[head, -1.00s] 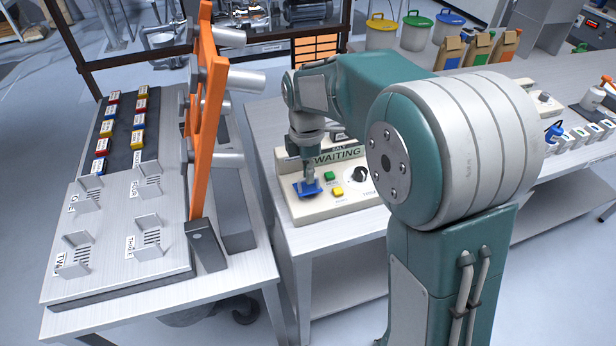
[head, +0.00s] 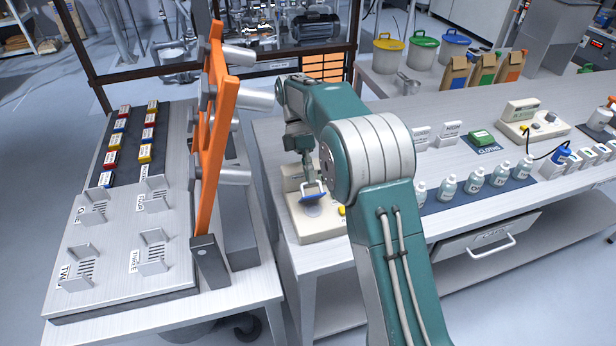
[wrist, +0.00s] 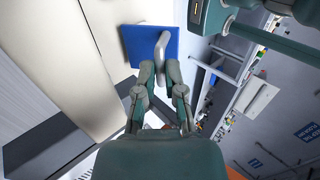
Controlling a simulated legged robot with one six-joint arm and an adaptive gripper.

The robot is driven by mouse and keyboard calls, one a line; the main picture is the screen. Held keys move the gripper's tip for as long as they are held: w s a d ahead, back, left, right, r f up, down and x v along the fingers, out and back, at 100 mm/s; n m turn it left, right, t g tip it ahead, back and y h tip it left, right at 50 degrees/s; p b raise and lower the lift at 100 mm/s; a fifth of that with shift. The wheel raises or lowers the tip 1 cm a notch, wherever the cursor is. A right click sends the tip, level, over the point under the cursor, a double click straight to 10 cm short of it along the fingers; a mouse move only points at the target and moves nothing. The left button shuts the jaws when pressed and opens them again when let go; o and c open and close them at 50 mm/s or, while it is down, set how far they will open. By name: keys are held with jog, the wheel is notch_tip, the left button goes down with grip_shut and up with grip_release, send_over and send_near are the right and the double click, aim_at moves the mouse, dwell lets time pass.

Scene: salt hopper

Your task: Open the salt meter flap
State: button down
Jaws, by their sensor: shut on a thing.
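The salt meter (head: 312,230) is a cream box at the front left of the right-hand bench, largely hidden behind my arm. Its blue flap (head: 313,190) looks tilted up from the top, with a round greyish-blue patch showing just below it. My gripper (head: 308,178) points down at the flap. In the wrist view the blue flap (wrist: 145,46) lies ahead, and my gripper (wrist: 160,68) is shut on its grey bent handle (wrist: 162,47). The exact contact and the flap's angle are hard to make out.
An orange upright panel with grey pegs (head: 215,140) stands close to the left of my arm. White bottles (head: 475,180) and a green cloth pack (head: 481,138) are on the bench to the right. A gap separates the two benches.

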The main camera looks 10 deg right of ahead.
jog(key=shift+d, duration=0.15)
jog(key=c, duration=0.7)
grip_release()
jog(key=shift+c, duration=0.2)
jog(key=shift+d, duration=0.2)
jog(key=shift+a, duration=0.25)
